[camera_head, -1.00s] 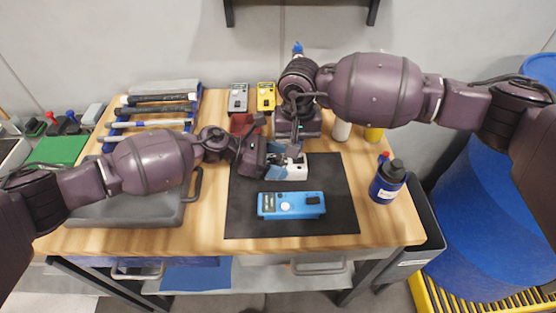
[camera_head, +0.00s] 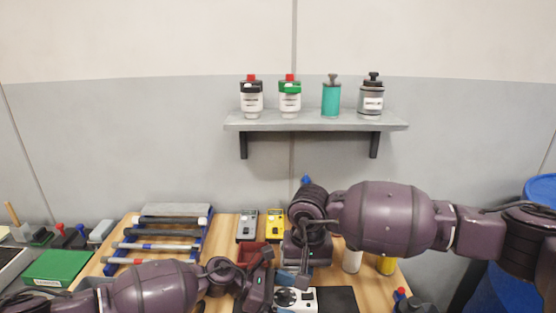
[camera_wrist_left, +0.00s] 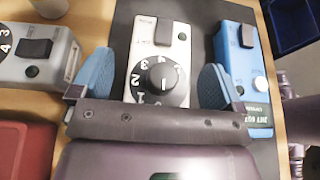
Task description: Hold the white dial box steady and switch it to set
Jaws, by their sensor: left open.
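The white dial box (camera_wrist_left: 160,45) lies on the dark mat. Its round black dial (camera_wrist_left: 160,82), with numbers around it, faces up in the left wrist view; I cannot tell which mark it points to. My left gripper (camera_wrist_left: 158,88) is open, with one blue finger on each side of the box; touching cannot be told. In the head view the box (camera_head: 304,298) is partly cut off by the bottom edge, beside my left gripper (camera_head: 270,294). My right gripper (camera_head: 303,280) hangs above and behind the box; its fingertips are not clear.
A blue box (camera_wrist_left: 246,65) lies beside the white one on the mat (camera_head: 338,299). A grey box (camera_head: 247,226) and a yellow box (camera_head: 273,224) stand at the back, near a red bin (camera_head: 250,256). A wall shelf (camera_head: 315,124) holds several bottles.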

